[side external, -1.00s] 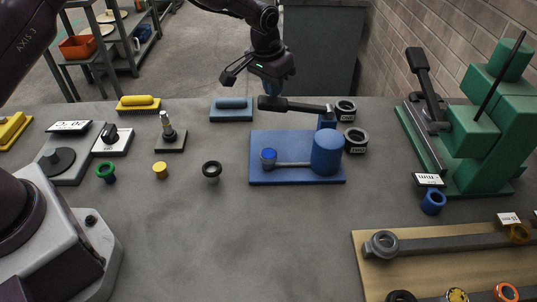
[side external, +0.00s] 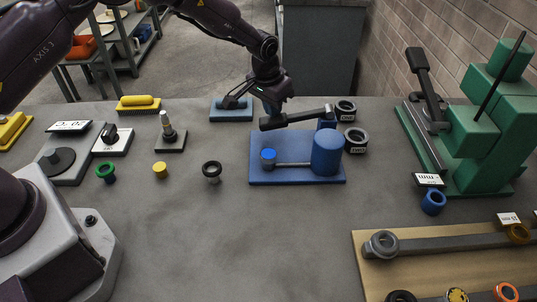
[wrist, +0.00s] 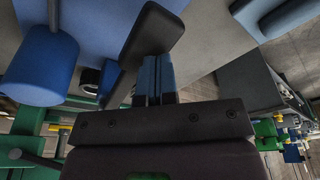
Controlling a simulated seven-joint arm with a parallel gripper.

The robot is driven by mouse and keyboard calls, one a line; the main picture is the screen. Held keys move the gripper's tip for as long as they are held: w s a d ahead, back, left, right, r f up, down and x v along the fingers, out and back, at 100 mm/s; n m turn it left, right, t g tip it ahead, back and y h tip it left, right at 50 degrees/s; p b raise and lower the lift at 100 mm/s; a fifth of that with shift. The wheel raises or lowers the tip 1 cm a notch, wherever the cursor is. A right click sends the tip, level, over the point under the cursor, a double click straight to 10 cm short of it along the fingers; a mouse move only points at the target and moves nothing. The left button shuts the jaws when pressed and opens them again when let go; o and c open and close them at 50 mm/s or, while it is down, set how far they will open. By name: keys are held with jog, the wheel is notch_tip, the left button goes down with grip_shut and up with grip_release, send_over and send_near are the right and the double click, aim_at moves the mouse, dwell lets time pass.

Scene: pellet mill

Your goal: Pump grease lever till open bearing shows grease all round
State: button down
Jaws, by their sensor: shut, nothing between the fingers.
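The grease pump is a blue base (side external: 300,178) with a blue cylinder (side external: 327,155), a thin pipe to a small blue-topped fitting (side external: 268,156), and a dark grease lever (side external: 290,119). The lever's handle end slopes down to the left in the side view. My gripper (side external: 274,110) is shut and empty, its tips at the top of the handle. In the wrist view, the closed blue-grey fingers (wrist: 155,80) overlap the dark lever handle (wrist: 153,35), and the pump cylinder (wrist: 40,65) is at left. I cannot tell which ring is the open bearing, nor see grease.
Two dark labelled rings (side external: 355,138) stand right of the pump. A green press (side external: 480,135) is at right, a wooden board (side external: 450,275) with a grey bar at front right. A blue brush-like block (side external: 231,112) lies behind left. The front middle table is clear.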

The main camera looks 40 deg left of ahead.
notch_tip(320, 180, up, 9)
jog(key=shift+r, duration=0.15)
dwell(0.8)
dwell(0.3)
jog(key=s+a+r+t, duration=0.2)
jog(key=s+r, duration=1.2)
jog(key=r, duration=0.3)
jog(key=s+a+t, duration=0.1)
jog(key=s+a, duration=0.1)
jog(key=s, duration=1.9)
jog(key=shift+r, duration=0.35)
